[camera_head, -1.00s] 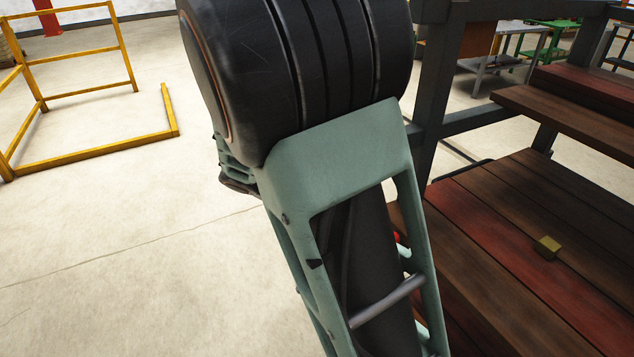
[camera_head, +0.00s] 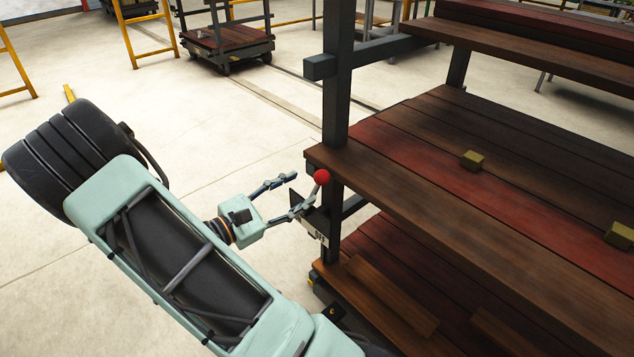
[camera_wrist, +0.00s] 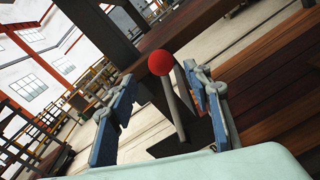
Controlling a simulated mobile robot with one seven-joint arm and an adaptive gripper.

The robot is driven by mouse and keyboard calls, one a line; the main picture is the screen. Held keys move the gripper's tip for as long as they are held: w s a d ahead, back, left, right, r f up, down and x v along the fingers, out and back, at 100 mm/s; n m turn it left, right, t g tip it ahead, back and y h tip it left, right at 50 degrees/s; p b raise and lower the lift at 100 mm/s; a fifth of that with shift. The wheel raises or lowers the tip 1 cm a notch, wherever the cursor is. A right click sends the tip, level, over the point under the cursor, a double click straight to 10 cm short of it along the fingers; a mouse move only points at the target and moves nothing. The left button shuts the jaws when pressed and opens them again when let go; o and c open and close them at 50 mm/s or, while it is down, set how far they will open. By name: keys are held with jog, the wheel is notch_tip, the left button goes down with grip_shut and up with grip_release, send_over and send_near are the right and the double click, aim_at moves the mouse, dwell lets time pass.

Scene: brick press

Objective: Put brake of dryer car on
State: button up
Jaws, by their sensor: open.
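The brake of the dryer car is a lever with a red ball knob (camera_head: 322,177), at the near corner post of the car. In the wrist view the red knob (camera_wrist: 161,62) tops a grey rod that slants down toward a dark bracket. My gripper (camera_head: 296,192) is open, its two fingers spread, just left of the lever. In the wrist view my gripper (camera_wrist: 165,88) has a blue finger on each side of the lever, which shows between them, nearer the right finger. I cannot tell whether a finger touches the rod. The dryer car's wooden shelf (camera_head: 400,150) is right of the lever.
The car's dark upright post (camera_head: 338,75) stands right beside the lever. Small yellowish blocks (camera_head: 472,160) sit on the shelf. Another wheeled cart (camera_head: 225,40) and yellow railings (camera_head: 150,30) are behind.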

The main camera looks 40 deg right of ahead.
aim_at(317, 180)
jog(key=d, duration=0.6)
jog(key=shift+w+d, duration=0.2)
jog(key=shift+d, duration=0.1)
grip_shut()
